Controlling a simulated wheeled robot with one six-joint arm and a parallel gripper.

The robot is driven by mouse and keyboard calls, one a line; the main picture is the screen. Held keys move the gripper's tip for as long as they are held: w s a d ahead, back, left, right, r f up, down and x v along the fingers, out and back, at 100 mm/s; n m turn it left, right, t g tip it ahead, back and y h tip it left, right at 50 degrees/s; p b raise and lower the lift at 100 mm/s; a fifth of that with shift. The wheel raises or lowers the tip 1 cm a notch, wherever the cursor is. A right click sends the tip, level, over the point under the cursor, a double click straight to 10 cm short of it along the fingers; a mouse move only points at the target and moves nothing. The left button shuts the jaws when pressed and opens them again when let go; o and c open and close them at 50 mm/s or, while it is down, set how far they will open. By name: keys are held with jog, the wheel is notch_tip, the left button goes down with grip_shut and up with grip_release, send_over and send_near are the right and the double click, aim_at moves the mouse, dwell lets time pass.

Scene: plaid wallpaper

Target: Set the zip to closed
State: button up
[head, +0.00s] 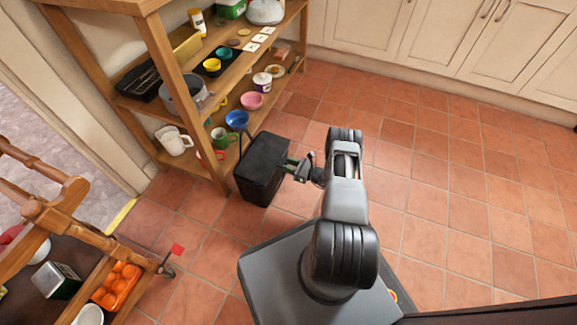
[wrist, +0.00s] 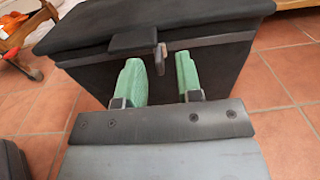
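A black box-shaped bag (head: 262,168) stands on the floor in front of the shelf, left of my gripper (head: 298,169). In the wrist view the bag (wrist: 215,75) fills the upper part, with its dark top (wrist: 150,22) above a thin grey zip band (wrist: 215,40). A small grey-brown zip pull (wrist: 160,58) hangs at the middle of the front, beside a black tab (wrist: 133,42). My gripper (wrist: 160,72) is open and empty. Its two green fingers point at the bag's front, one on each side below the pull. I cannot tell whether the fingers touch the bag.
A wooden shelf (head: 175,60) with bowls, mugs and pots stands behind the bag. A wooden cart (head: 45,210) with an orange tray (head: 116,286) is at the lower left. White cabinets (head: 440,40) line the back. The tiled floor (head: 450,180) on the right is clear.

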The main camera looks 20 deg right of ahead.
jog(key=shift+w+a, duration=0.15)
jog(key=shift+w, duration=0.05)
grip_shut()
dwell(0.3)
